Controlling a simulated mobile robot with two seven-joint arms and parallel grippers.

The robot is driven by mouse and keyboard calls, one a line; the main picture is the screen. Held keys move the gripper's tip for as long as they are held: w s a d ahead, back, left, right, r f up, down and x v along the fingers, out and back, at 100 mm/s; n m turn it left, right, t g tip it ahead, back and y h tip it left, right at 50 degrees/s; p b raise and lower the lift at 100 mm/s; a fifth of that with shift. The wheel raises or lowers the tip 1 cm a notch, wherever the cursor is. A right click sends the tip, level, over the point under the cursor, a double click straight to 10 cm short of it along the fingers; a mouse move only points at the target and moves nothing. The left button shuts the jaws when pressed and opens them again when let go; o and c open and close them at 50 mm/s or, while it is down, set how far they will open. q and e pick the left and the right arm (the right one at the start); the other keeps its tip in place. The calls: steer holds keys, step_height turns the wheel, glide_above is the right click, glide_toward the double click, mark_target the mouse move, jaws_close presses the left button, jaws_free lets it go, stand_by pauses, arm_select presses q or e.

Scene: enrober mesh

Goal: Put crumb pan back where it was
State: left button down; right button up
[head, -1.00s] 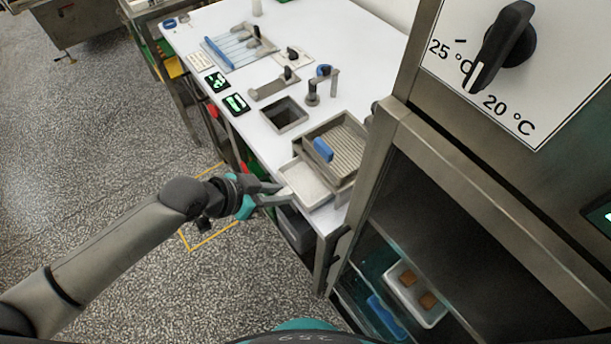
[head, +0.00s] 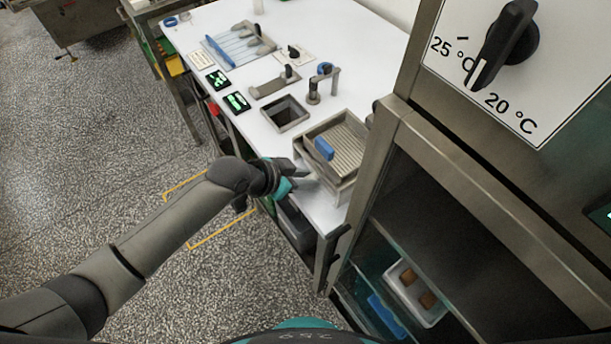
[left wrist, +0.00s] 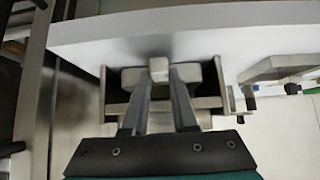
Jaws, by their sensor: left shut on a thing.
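The crumb pan (head: 334,189) is a shallow metal pan. In the head view it lies under the ribbed mesh tray (head: 345,146), with only a small part of its front showing. My left gripper (head: 306,177) is at the front of this unit. In the left wrist view the gripper (left wrist: 159,80) is shut on a small pale tab (left wrist: 158,68) at the pan's front, between two upright side walls. Most of the pan is hidden under the mesh and behind the fingers. My right gripper does not show.
A blue block-like handle (head: 324,148) sits on the mesh. A steel cabinet (head: 440,175) stands close on the right.

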arm_select(q)
steer(key=shift+f, duration=0.15)
steer(key=c, duration=0.7)
jaws_free()
steer(key=p+v, duration=0.2)
steer(key=v, duration=1)
steer(key=shift+s, duration=0.1)
